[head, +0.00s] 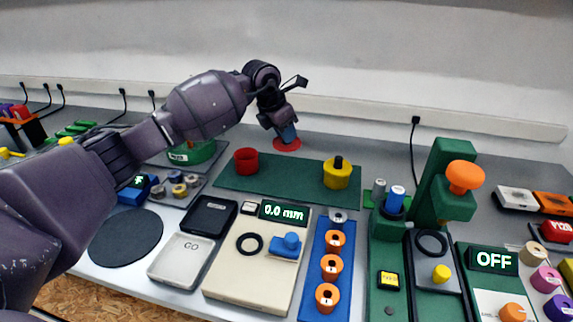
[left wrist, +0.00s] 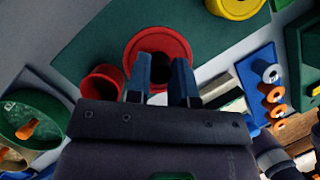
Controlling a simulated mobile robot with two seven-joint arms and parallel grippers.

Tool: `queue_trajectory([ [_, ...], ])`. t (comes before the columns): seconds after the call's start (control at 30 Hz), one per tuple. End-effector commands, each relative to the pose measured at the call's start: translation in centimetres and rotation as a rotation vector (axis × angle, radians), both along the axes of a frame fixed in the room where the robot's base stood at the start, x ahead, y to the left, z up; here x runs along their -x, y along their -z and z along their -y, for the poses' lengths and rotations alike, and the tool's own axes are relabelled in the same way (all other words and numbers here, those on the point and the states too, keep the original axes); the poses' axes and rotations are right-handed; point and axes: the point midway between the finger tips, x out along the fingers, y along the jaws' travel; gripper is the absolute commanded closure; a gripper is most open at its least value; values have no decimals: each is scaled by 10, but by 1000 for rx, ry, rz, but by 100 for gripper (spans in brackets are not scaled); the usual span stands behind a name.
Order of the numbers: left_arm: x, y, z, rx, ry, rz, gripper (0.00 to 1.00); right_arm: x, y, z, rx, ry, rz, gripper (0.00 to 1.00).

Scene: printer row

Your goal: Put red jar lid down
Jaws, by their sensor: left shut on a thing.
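The red jar lid (head: 287,146) is a flat red disc, seen just beyond the far edge of the green mat (head: 290,178) in the head view. My left gripper (head: 288,133) points down and is shut on the lid from above. In the left wrist view the lid (left wrist: 131,55) lies across the tips of the gripper's blue fingers (left wrist: 164,72), which hide its middle. Its height above the surface is hard to tell. A red open jar (head: 246,162) stands on the mat, left of the lid. My right gripper does not show.
A yellow jar with a black knob (head: 338,174) stands at the mat's right end. The mat's middle is bare. A scale with a beige base (head: 235,284), a blue rack with orange rings (head: 318,295) and a green press (head: 438,205) stand nearer and to the right.

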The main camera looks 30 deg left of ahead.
Motion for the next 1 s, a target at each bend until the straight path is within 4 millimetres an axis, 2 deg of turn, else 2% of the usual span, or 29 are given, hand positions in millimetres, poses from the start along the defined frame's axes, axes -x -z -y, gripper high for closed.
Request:
queue_trajectory([
  [0.03,0,15,0,2,0,-6,100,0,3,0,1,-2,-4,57],
  [0.13,0,31,0,1,-1,-4,100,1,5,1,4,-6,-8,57],
  [0.47,0,51,0,0,0,-1,100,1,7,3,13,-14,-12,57],
  [0.77,0,97,0,2,0,-5,100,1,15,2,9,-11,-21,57],
  [1.0,0,100,0,0,0,1,100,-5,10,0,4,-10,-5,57],
])
